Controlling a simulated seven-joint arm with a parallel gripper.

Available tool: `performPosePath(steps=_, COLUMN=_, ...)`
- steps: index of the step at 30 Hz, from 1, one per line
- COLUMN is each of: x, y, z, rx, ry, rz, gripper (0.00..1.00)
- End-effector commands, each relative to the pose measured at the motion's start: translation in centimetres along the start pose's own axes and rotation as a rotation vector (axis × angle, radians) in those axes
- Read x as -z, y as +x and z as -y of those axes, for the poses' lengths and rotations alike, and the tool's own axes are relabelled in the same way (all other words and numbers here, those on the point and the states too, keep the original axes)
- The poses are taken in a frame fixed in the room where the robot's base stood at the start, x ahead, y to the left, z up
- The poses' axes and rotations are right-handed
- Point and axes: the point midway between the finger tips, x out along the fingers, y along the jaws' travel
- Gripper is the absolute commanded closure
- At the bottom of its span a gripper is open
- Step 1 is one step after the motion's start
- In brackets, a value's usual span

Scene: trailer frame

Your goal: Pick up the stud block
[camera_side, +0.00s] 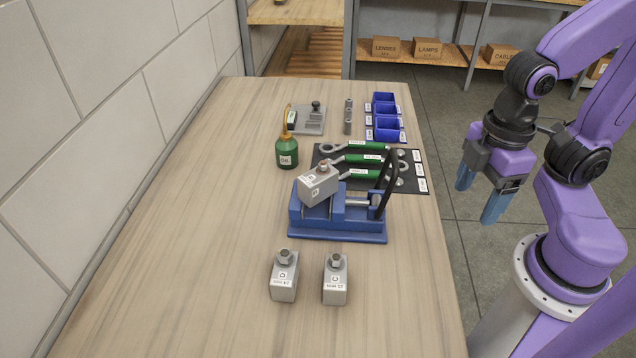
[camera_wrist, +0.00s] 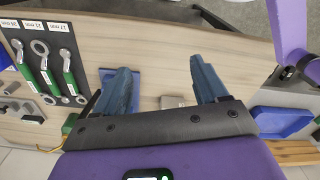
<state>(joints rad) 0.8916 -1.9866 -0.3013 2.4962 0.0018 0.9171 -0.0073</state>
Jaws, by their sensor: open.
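Three grey blocks, each with a nut-topped stud, are in the side view. One stud block (camera_side: 319,190) sits tilted on the blue vise (camera_side: 337,236). Two other stud blocks, one left (camera_side: 284,283) and one right (camera_side: 335,287), stand upright on the table in front of the vise. Their small labels are hard to read. My gripper (camera_side: 478,200) is open and empty, off the table's right edge, apart from all the blocks. In the wrist view its blue fingers (camera_wrist: 160,64) are spread. The vise (camera_wrist: 134,92) and part of a grey block (camera_wrist: 172,102) show beyond, partly hidden by my gripper.
A black mat with wrenches (camera_side: 362,160) lies behind the vise. A green oil can (camera_side: 287,152), a grey fixture (camera_side: 306,120) and blue bins (camera_side: 387,122) are farther back. The wall runs along the left. A blue tray (camera_wrist: 283,121) shows at right in the wrist view.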

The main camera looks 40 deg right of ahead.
Motion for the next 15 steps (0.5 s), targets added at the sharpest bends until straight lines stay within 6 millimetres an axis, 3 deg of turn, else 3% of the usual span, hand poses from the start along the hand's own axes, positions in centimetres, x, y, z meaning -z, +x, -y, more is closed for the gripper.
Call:
performPosePath(steps=5, x=2.8, y=-1.0, z=-1.4, rx=-0.002, ry=-0.040, rz=0.001, gripper=0.28)
performPosePath(steps=15, x=11.6, y=-4.2, z=-6.7, rx=-0.003, ry=-0.201, rz=0.013, gripper=0.28)
